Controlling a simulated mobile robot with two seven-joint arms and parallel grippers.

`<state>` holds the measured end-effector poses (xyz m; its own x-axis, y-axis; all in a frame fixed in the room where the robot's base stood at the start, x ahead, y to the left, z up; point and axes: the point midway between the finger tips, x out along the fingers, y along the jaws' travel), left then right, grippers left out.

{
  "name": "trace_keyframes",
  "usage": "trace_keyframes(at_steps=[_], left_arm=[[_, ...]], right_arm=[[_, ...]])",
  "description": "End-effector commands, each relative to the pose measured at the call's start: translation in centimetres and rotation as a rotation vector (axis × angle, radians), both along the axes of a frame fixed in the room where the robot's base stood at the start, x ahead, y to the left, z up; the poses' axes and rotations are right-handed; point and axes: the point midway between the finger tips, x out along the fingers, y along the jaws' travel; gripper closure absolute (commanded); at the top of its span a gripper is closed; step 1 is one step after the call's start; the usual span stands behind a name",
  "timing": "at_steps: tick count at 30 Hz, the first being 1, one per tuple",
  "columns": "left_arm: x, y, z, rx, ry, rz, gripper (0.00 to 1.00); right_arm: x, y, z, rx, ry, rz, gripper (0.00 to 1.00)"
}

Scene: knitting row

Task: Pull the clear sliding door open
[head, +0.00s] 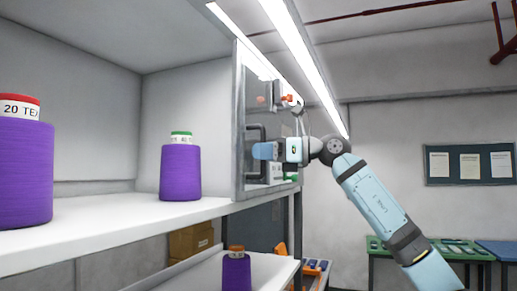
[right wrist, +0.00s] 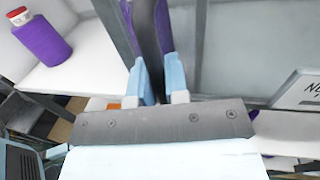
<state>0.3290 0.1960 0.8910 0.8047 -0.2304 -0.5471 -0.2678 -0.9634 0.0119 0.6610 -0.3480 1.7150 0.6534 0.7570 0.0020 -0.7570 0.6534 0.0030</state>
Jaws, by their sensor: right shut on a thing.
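The clear sliding door (head: 258,92) is a see-through pane in a grey frame at the right end of the white shelf in the head view. Its pane also shows in the right wrist view (right wrist: 245,45). A dark upright handle (right wrist: 149,28) stands on the door and also shows in the head view (head: 254,133). My right gripper (head: 262,151) is at the handle. In the right wrist view its light blue fingers (right wrist: 154,72) are closed on either side of the handle. The fingers partly hide the handle. My left gripper is not in view.
Purple yarn cones stand on the white shelf (head: 100,215), one large at left (head: 25,175) and one smaller near the door (head: 180,172). Another cone (head: 237,272) is on a lower shelf. A green table (head: 380,243) stands at the back right.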

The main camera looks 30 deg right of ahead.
Motion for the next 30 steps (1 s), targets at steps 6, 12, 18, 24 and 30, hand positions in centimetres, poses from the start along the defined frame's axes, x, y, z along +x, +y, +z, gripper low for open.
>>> trace_keyframes(at_steps=[6, 12, 18, 24, 30], left_arm=[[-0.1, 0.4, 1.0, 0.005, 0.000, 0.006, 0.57], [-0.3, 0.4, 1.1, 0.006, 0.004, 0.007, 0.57], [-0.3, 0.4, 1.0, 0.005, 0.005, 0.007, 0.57], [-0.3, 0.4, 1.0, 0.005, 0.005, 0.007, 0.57], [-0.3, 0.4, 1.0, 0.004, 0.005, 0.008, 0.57]], right_arm=[[1.9, -2.5, 0.2, 0.003, 0.002, -0.002, 1.00], [2.7, -3.5, 0.1, 0.001, 0.002, 0.000, 1.00], [2.8, -3.7, 0.0, 0.000, 0.001, 0.000, 1.00], [2.8, -3.6, 0.0, -0.001, 0.001, 0.000, 1.00], [2.8, -3.6, 0.0, -0.001, 0.001, 0.000, 0.61]])
